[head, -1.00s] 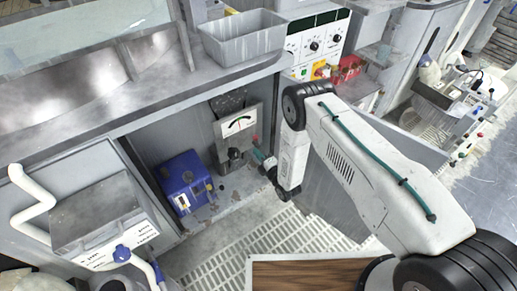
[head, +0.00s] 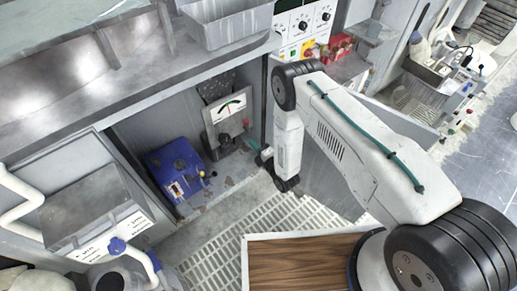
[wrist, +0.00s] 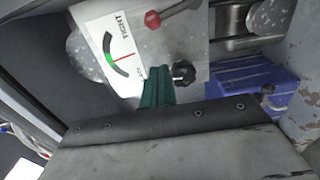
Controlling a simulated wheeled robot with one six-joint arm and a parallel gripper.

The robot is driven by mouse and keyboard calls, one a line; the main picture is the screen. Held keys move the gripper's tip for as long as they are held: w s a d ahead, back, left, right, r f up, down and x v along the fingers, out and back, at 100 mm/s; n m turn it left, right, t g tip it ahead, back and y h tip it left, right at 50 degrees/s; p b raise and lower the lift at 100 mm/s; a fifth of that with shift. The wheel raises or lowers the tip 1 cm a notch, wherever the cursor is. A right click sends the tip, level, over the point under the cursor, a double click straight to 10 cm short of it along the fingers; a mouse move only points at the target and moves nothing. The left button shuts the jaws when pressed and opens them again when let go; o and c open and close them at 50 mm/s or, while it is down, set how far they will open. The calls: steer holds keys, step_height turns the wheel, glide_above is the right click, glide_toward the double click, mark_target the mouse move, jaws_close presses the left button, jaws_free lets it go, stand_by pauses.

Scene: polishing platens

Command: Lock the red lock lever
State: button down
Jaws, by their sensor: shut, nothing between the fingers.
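The red lock lever (wrist: 152,20) is a metal rod with a dark red end on a worn grey panel (wrist: 185,40). In the head view its small red tip (head: 247,123) shows at the panel's right side. The panel carries a white dial marked TIGHT (wrist: 112,55) with a green and black arc and a red needle, and a black knob (wrist: 183,72). My gripper (wrist: 157,88) has teal fingers, shut and empty. In the wrist view they are below the lever and left of the knob, apart from the lever; contact with the panel is unclear. In the head view my gripper (head: 263,156) is low at the panel's right.
A blue box (head: 178,172) stands left of the panel inside the recess; it also shows in the wrist view (wrist: 250,92). The bench edge (head: 150,105) overhangs the recess. A slatted floor grate (head: 240,235) lies in front. A grey bin (head: 228,22) is above.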

mark_target(247, 123)
steer(key=w+a, duration=0.2)
steer(key=w, duration=0.6)
steer(key=shift+w+d+r+m, duration=0.1)
steer(key=shift+w+d+m, duration=0.2)
steer(key=shift+m, duration=0.2)
steer(key=shift+w+d+r, duration=0.1)
steer(key=shift+w+d, duration=0.05)
steer(key=shift+d, duration=0.2)
